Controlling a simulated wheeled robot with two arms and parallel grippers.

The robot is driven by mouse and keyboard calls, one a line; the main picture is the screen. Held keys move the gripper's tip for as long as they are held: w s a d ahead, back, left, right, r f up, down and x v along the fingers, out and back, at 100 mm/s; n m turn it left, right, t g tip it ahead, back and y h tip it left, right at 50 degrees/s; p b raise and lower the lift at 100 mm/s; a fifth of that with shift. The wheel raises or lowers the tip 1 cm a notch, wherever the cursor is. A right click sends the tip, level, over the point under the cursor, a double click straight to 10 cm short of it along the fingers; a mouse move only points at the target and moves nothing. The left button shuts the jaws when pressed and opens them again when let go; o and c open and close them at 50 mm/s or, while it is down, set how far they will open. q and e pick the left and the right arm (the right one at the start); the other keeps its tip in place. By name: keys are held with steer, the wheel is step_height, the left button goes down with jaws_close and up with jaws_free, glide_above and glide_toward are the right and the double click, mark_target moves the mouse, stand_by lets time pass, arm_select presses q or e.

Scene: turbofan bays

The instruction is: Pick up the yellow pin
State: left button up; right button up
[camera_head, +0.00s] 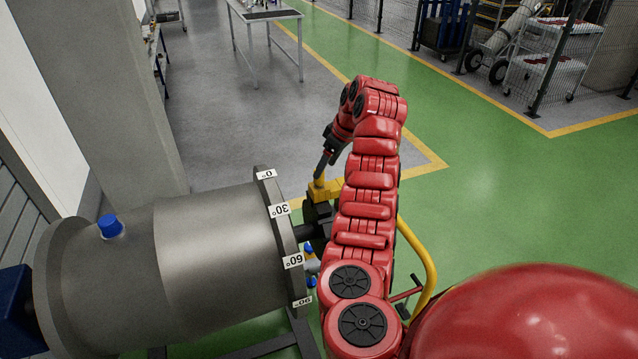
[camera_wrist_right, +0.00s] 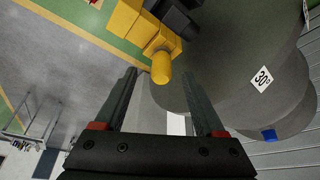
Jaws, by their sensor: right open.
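The yellow pin (camera_wrist_right: 161,68) is a short round cylinder standing out of a yellow block (camera_wrist_right: 128,22) in the right wrist view. In the head view the pin (camera_head: 319,182) is small and sits beside the drum's numbered flange. My right gripper (camera_wrist_right: 160,78) is open, with its two dark fingers on either side of the line to the pin. The pin's end shows between and just beyond the fingertips, and I see no contact. In the head view the right gripper (camera_head: 322,164) points down just above the pin. My left gripper is not in view.
A large grey metal drum (camera_head: 210,245) with angle labels and a blue knob (camera_head: 110,226) fills the left. A yellow curved rail (camera_head: 424,265) stands right of my arm. A table (camera_head: 265,14) and fenced carts are far back. The green floor at right is clear.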

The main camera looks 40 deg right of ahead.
mark_target(319, 188)
steer(key=shift+w+f, duration=0.1)
steer(key=shift+f, duration=0.1)
steer(key=shift+w+a+f+p, duration=0.15)
steer(key=shift+w+f+p, duration=0.05)
steer(key=shift+p, duration=0.25)
steer(key=p+x, duration=0.3)
steer(key=x, duration=0.1)
steer(key=shift+a+f, duration=0.15)
steer(key=shift+f, duration=0.15)
steer(key=shift+w, duration=0.1)
jaws_close()
